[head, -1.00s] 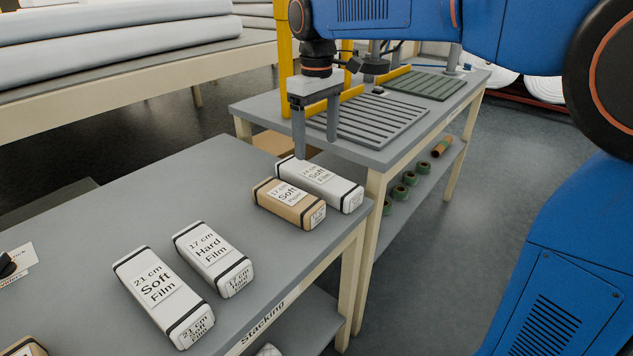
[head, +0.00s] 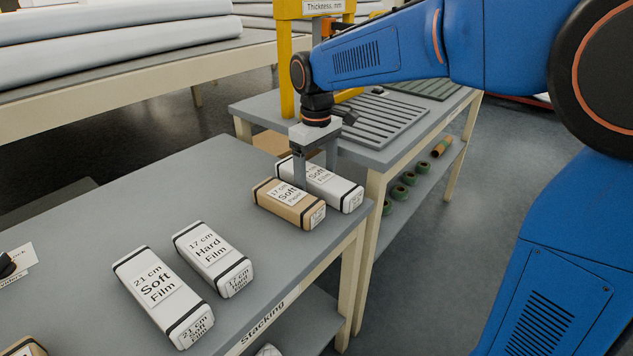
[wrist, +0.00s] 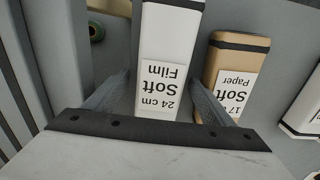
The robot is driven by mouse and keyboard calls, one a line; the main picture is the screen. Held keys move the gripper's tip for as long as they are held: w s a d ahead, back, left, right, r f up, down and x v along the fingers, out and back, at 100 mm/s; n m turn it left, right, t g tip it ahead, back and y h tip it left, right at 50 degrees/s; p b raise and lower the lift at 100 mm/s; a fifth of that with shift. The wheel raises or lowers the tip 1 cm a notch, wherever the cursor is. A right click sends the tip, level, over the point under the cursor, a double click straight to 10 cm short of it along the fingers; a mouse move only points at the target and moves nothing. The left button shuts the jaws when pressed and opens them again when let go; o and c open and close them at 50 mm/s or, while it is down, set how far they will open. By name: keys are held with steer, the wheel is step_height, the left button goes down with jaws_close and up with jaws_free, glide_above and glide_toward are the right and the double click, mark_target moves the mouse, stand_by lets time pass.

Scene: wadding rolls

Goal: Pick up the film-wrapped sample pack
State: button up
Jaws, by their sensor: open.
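A white film pack labelled "24 cm Soft Film" (head: 345,191) lies near the far right corner of the table, behind a brown pack labelled "17 cm Soft Paper" (head: 290,205). My gripper (head: 316,178) is open, pointing down over the white pack. In the wrist view, the white pack (wrist: 168,50) lies between my open fingers (wrist: 160,100); whether they touch it I cannot tell. White packs labelled "17 cm Hard Film" (head: 213,258) and "21 cm Soft Film" (head: 163,295) lie nearer on the same table.
The brown pack (wrist: 232,75) lies close beside my gripper. A second table with a slatted grey panel (head: 385,125) and a yellow frame (head: 286,60) stands behind. Green rolls (head: 400,191) lie on its lower shelf.

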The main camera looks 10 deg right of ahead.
mark_target(317, 174)
steer(key=c, duration=1.2)
steer(key=shift+r, duration=0.1)
step_height(317, 174, up, 10)
steer(key=shift+f, duration=0.1)
